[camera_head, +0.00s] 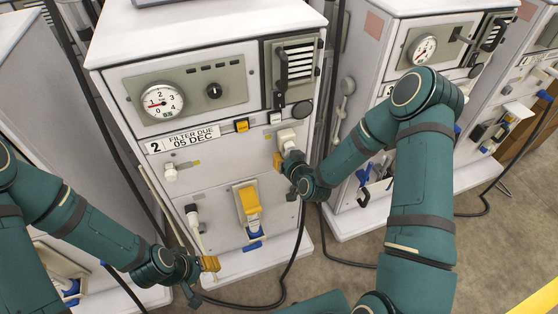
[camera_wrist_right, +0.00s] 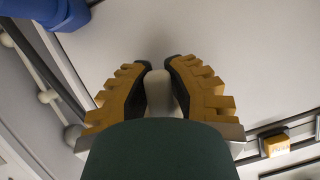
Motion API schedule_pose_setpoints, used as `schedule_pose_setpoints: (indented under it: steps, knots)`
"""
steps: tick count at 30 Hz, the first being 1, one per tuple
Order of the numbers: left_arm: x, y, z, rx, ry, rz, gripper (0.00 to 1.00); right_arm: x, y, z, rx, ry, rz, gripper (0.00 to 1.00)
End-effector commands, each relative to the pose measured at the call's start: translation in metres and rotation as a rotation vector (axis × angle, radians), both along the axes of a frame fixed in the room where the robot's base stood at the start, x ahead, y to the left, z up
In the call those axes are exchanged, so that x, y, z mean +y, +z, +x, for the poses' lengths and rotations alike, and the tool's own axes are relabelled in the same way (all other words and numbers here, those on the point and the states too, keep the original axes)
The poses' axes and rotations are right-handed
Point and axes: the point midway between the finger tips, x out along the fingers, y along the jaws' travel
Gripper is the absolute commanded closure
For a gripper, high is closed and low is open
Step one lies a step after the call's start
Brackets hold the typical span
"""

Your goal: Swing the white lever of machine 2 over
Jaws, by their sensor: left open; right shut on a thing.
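Machine 2 (camera_head: 225,165) stands in the middle of the head view, its front marked with a "2" and "FILTER DUE 05 DEC". A white lever (camera_head: 286,137) sits on the right side of its front, below the panel. My right gripper (camera_head: 281,158) is at this lever, partly hiding it. In the right wrist view my right gripper (camera_wrist_right: 160,66) has its yellow-and-black fingers on both sides of the white lever (camera_wrist_right: 157,92), shut on it. My left gripper (camera_head: 209,265) is open at the lower left front of machine 2, apart from the lever.
Machine 3 (camera_head: 360,110) stands close on the right. A black cable (camera_head: 297,250) loops over the floor in front.

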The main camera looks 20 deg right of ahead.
Motion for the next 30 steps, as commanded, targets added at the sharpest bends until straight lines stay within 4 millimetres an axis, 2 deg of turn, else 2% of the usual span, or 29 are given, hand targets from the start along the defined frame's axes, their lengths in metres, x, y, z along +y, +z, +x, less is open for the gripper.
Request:
schedule_pose_setpoints:
  steps: [12,30]
  knots:
    - [0.0,-0.016,0.003,-0.008,0.002,0.001,0.44,-0.014,-0.004,-0.001,-0.003,-0.001,-0.218,1.0]
    - [0.001,-0.017,0.004,-0.009,0.002,0.001,0.44,-0.017,-0.004,-0.001,-0.002,-0.001,-0.26,1.0]
